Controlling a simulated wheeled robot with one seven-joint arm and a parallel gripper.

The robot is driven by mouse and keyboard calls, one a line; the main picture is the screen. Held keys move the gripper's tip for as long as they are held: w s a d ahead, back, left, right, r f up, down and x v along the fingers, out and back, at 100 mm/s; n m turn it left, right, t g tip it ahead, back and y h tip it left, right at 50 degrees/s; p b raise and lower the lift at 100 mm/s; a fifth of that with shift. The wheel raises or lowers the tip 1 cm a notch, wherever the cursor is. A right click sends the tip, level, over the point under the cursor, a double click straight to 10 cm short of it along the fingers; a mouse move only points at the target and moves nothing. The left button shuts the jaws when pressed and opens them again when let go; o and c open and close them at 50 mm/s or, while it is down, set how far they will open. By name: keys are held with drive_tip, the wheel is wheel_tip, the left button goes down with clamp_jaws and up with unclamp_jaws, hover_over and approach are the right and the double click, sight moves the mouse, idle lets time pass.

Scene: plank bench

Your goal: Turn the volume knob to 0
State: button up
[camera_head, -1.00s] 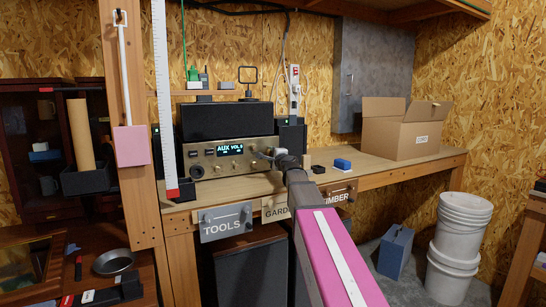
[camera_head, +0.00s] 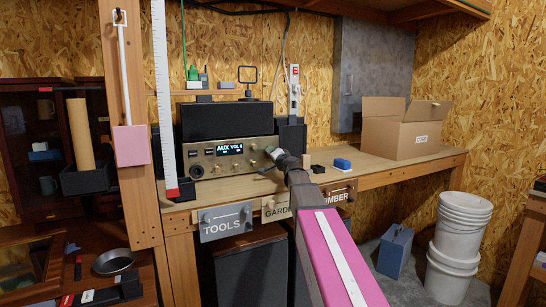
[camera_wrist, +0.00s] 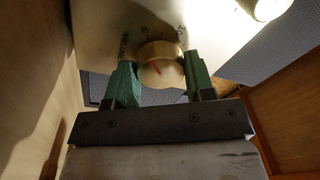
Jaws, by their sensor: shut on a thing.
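The amplifier (camera_head: 205,170) stands on the bench under a black speaker, its metal front facing me. Its lit display (camera_head: 230,149) reads AUX VOL and a small digit that looks like 8. My gripper (camera_wrist: 161,72) is shut on the knob, one finger on each side. In the head view, my gripper (camera_head: 271,153) is at the right end of the amplifier front, and my wrist hides the knob there.
An open cardboard box (camera_head: 408,137) stands further right on the bench (camera_head: 375,170). A wooden post (camera_head: 136,195) and white ruler (camera_head: 162,90) stand at the left.

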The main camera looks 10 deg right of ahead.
idle(0.5)
drive_tip(key=o, duration=0.9)
drive_tip(key=v, duration=1.1)
